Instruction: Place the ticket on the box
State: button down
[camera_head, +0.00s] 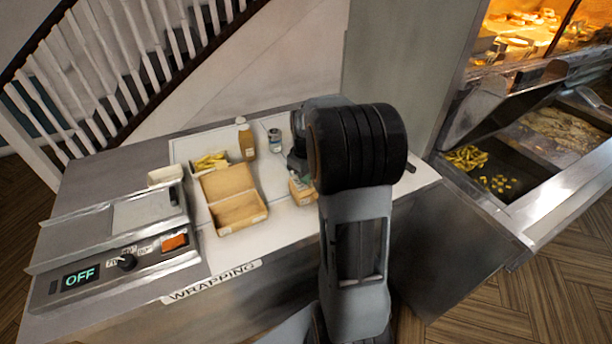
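An open brown cardboard box (236,214) stands on the white wrapping surface, its lid raised at the back; it looks empty. I cannot make out a ticket for sure. My gripper (297,166) is partly hidden behind my dark wrist, above the right part of the wrapping surface and right of the box. Its fingers are too small and covered to show whether they are open or shut. A small brown carton (302,192) is just below it; I cannot tell if they touch.
Behind the box are a tray of chips (211,162), a brown bottle (247,143) and a can (275,141). A small white container (165,175) is left of them. A heated device reading OFF (120,240) stands left. Fryer basins (500,185) are right.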

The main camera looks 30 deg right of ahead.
jog(key=shift+f, duration=0.1)
jog(key=shift+f, duration=0.15)
jog(key=c, duration=1.3)
grip_release()
jog(key=shift+c, duration=0.2)
notch_tip(320, 180, up, 11)
jog(key=s+a+f+m+t, duration=0.2)
jog(key=s+a+t, duration=0.2)
jog(key=s+a, duration=1)
jog(key=a, duration=0.3)
jog(key=shift+f+m, duration=0.15)
jog(key=shift+m, duration=0.15)
